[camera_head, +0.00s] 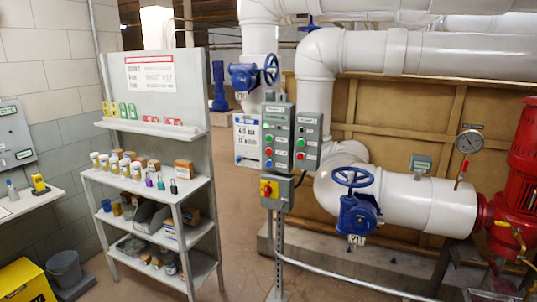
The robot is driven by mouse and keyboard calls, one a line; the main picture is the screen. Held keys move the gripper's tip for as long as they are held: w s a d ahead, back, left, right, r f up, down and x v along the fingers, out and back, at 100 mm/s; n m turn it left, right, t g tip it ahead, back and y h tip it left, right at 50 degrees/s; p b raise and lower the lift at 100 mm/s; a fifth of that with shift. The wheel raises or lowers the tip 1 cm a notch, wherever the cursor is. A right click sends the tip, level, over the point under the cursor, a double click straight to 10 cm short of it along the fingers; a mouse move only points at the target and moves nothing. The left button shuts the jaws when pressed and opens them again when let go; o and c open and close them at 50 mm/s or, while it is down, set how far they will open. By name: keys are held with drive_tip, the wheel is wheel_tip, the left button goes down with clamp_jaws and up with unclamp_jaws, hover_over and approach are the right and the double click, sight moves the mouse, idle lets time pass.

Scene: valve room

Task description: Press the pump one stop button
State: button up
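Two grey push-button boxes stand side by side on a post in the middle of the view. The left box (281,137) carries a column of small round buttons or lamps, with green above, a red one (268,152) lower down and a blue one at the bottom. The right box (312,122) has green ones above a red one (300,156). Each box has a small label plate at its top; the lettering is too small to read for certain, so I cannot tell which box is pump one. My gripper is not in view.
Below the boxes is a yellow plate with a red knob (269,188). A grey shelf rack (150,182) with jars and bins stands left. Blue handwheel valves (354,178) and white pipes (420,205) lie right and behind. A conduit (340,283) crosses low. Floor between rack and post is clear.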

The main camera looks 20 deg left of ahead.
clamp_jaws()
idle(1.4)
